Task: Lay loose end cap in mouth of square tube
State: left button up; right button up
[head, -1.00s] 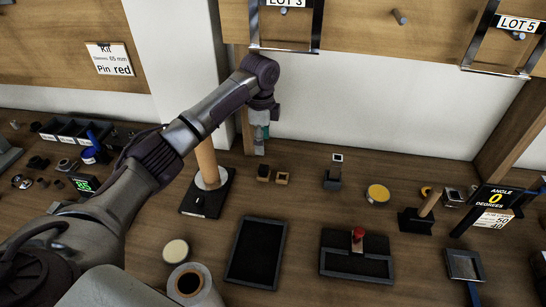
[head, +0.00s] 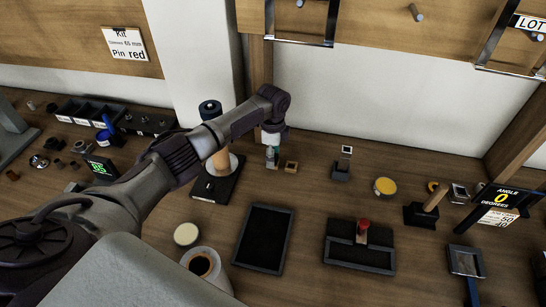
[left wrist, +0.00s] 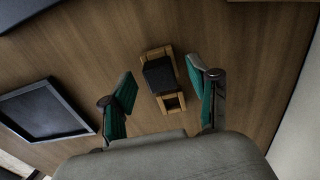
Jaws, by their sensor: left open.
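My left gripper (head: 272,155) is open, with its fingers pointing down above the bench's back part. In the left wrist view its green-padded fingers (left wrist: 160,72) stand on either side of a black block (left wrist: 160,74), apparently the loose end cap, on a light wooden piece (left wrist: 152,54). The block is not gripped. A square wooden frame (left wrist: 173,103) sits beside it; it also shows in the head view (head: 291,167). There the gripper hides the black block. What looks like the square tube (head: 346,150) shows its pale square mouth above a dark holder (head: 341,172). My right gripper is not in view.
A tan cylinder on a black base (head: 214,188) stands just left of the gripper. A black tray (head: 264,238) and a dark fixture with a red knob (head: 362,232) lie in front. A yellow disc (head: 384,187) lies right of the tube.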

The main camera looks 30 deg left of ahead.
pick_arm(q)
jog(key=shift+f, duration=0.45)
jog(key=shift+c, duration=0.3)
jog(key=c, duration=1)
